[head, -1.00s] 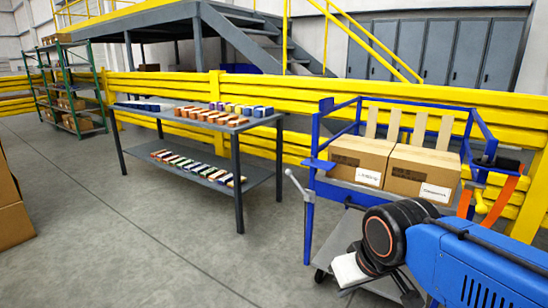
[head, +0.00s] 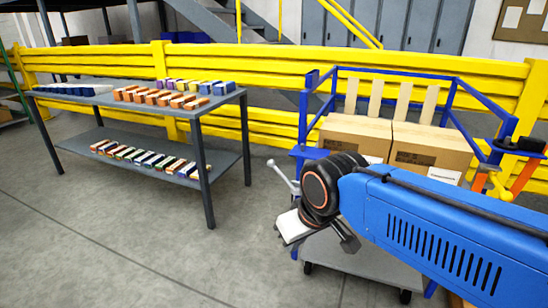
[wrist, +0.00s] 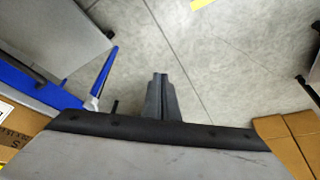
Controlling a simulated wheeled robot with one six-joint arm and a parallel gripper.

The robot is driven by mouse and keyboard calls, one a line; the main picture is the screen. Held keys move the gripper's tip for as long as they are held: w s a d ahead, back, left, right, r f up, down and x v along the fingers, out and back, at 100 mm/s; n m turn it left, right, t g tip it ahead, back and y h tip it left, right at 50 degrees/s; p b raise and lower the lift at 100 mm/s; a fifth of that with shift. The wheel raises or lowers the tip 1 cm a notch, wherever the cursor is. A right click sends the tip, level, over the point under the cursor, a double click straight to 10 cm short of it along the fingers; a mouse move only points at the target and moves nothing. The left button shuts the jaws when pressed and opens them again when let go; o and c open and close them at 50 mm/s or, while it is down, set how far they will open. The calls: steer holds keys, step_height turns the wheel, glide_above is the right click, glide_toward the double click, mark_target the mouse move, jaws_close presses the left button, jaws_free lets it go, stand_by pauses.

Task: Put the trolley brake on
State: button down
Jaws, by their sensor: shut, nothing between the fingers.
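The trolley (head: 360,262) has a blue frame and a grey lower deck, and stands at the right in the head view behind my arm. A grey lever with a pale ball end (head: 270,163) slants up and left from its left side; I take it for the brake lever. Its lower end is hidden behind my wrist. My gripper (wrist: 161,76) is shut and empty, over bare floor in the wrist view. In that view a blue bar (wrist: 107,70) with a pale end is left of the fingers, apart from them.
Two cartons (head: 350,137) sit on the trolley's upper level. A two-shelf table (head: 222,188) with small boxes stands to the left. A yellow barrier (head: 280,60) runs behind. Grey floor (head: 130,255) is open in front of the table.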

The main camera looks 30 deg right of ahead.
steer(key=w+d+r+m, duration=0.2)
steer(key=w+r, duration=0.1)
steer(key=w, duration=0.3)
steer(key=w+d+r+m+g, duration=0.1)
steer(key=w+d+r+m, duration=0.15)
steer(key=w, duration=0.45)
steer(key=w+d+r+m, duration=0.2)
steer(key=w+r, duration=0.1)
steer(key=w, duration=0.3)
steer(key=w+d+m, duration=0.3)
steer(key=w+d, duration=0.3)
steer(key=w, duration=0.3)
steer(key=w+d+m+g, duration=0.1)
steer(key=w+d+m, duration=0.3)
steer(key=w, duration=0.5)
steer(key=shift+d, duration=1.25)
steer(key=shift+f, duration=0.1)
glide_above(275, 168)
steer(key=s, duration=0.2)
steer(key=x, duration=0.3)
steer(key=s+x, duration=0.1)
steer(key=x, duration=0.5)
steer(key=shift+s+f, duration=0.35)
steer(key=shift+f, duration=0.15)
